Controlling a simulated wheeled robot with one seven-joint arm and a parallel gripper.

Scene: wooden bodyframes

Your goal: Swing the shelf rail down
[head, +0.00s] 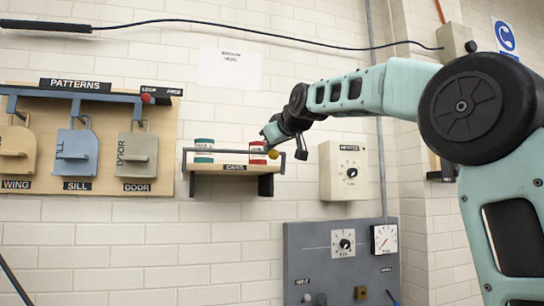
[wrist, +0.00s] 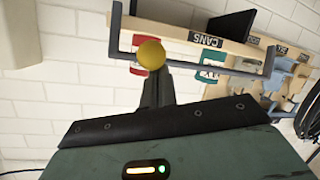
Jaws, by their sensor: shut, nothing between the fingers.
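The shelf rail (head: 228,150) is a thin grey bar running across the front of the small CANS shelf (head: 232,167), above its board and in front of the cans. It also shows in the wrist view (wrist: 218,69), where the scene appears upside down. A yellow ball knob (head: 273,154) sits near the rail's right end; it also shows in the wrist view (wrist: 151,54). My gripper (wrist: 155,77) is shut and empty, its tips right at the knob in the picture. I cannot tell whether they touch it. In the head view my gripper (head: 272,144) partly covers the rail's right part.
A green-banded can (head: 204,147) and a red-banded can (head: 257,147) stand behind the rail. The patterns board (head: 100,190) hangs left. A beige dial box (head: 344,171) is close on the right, and a grey control panel (head: 318,262) is below. The wall under the shelf is bare.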

